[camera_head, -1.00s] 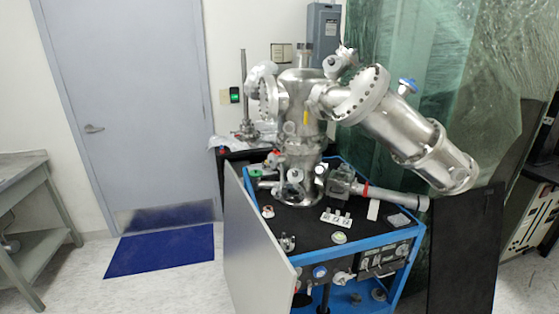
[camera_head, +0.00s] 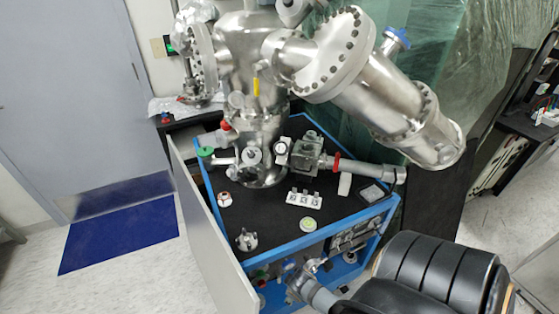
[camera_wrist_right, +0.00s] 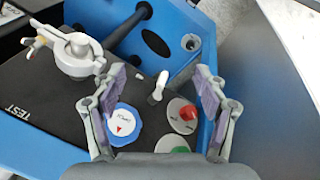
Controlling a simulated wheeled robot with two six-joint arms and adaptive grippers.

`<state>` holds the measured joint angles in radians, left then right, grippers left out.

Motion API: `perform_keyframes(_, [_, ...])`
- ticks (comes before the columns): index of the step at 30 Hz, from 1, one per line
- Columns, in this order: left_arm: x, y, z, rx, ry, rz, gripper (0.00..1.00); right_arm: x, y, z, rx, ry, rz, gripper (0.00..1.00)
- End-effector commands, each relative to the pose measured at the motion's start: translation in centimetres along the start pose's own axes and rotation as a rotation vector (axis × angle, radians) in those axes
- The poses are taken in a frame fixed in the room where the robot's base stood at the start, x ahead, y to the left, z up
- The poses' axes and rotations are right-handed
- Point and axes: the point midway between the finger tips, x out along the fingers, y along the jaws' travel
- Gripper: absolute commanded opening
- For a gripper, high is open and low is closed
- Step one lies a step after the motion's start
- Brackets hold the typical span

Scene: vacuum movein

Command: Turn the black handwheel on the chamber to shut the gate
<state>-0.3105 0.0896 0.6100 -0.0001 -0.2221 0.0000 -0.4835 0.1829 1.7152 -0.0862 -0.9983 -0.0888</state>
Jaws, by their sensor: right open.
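The steel chamber (camera_head: 240,42) stands on the cart top in the head view, with a wide flanged tube slanting down to the right. A small dark-and-white round part (camera_head: 283,150) sits low on its front; I cannot tell whether it is the black handwheel. My right gripper (camera_head: 298,286) is low at the cart's front panel, well below the chamber. In the right wrist view the right gripper (camera_wrist_right: 165,74) is open and empty, its fingers apart over the panel. A blue knob (camera_wrist_right: 123,123) and a red button (camera_wrist_right: 187,113) lie beyond it. My left gripper is out of view.
The cart's blue frame (camera_head: 345,218) edges a black top holding small parts. A grey panel (camera_head: 212,235) stands open on its left. A blue-handled valve (camera_head: 396,38) sits on the slanted tube. A blue mat (camera_head: 118,238) lies on clear floor at left.

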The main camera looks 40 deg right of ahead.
Motion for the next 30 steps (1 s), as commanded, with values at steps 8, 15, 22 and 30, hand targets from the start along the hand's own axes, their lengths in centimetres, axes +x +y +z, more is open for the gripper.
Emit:
perform_keyframes(8, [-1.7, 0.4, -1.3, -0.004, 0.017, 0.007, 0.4, -12.0, 7.7, -4.3, -0.249, 0.035, 0.218, 0.73])
perform_keyframes(15, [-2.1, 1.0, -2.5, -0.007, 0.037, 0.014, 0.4, -17.0, 18.5, -6.3, -0.83, -0.05, 0.65, 0.73])
perform_keyframes(22, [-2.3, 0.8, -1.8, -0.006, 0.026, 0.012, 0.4, -21.1, 26.8, -11.7, -1.604, -0.283, 1.134, 0.73])
perform_keyframes(30, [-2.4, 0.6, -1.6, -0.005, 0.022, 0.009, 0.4, -25.3, 28.4, -19.2, -2.445, -0.73, 1.652, 0.73])
